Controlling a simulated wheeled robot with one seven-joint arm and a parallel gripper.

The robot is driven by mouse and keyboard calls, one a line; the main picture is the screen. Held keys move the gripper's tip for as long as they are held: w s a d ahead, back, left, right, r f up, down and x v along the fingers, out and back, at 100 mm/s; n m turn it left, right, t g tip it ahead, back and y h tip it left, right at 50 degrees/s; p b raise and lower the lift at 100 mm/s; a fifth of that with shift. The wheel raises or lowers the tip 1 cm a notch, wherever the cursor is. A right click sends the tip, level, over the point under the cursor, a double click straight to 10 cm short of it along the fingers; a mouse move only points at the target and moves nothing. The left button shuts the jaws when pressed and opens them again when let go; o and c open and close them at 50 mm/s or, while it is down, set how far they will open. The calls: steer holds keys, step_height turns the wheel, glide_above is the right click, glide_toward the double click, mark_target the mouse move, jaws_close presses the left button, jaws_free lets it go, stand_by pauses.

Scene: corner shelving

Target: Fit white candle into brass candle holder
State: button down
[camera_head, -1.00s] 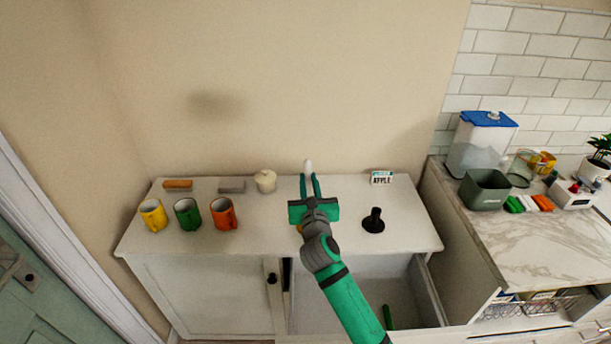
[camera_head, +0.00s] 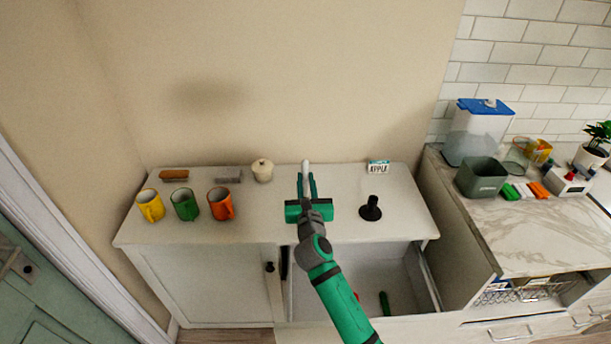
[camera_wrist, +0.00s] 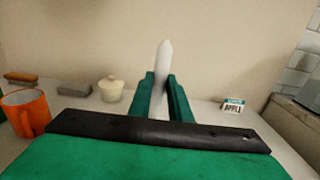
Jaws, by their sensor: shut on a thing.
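The white candle (camera_head: 306,172) is upright between the fingers of my gripper (camera_head: 306,184), its tip rising above them. In the wrist view, the candle (camera_wrist: 162,62) has a pointed top, and the green fingers of my gripper (camera_wrist: 161,88) close on its sides. Its lower end is hidden. A dark, nearly black holder-like stand (camera_head: 371,208) with a round base and short stem stands on the cabinet top, right of my gripper and apart from it. I see no clearly brass-coloured holder; my gripper and arm cover part of the cabinet top.
Yellow (camera_head: 150,206), green (camera_head: 185,205) and orange (camera_head: 221,204) mugs stand on the left of the cabinet top (camera_head: 265,222). A lidded cream pot (camera_head: 263,170) and a small sign (camera_head: 378,167) stand at the back. An open drawer (camera_head: 400,278) lies below.

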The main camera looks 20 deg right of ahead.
mark_target(305, 188)
steer(key=shift+f, duration=0.7)
steer(key=shift+s, duration=0.1)
steer(key=shift+a, duration=0.1)
stand_by(0.7)
steer(key=shift+d+f, duration=0.2)
steer(key=shift+f, duration=0.35)
stand_by(0.7)
steer(key=shift+a+f, duration=0.15)
steer(key=shift+f, duration=0.05)
steer(key=shift+f, duration=0.8)
steer(key=c, duration=1.6)
jaws_free()
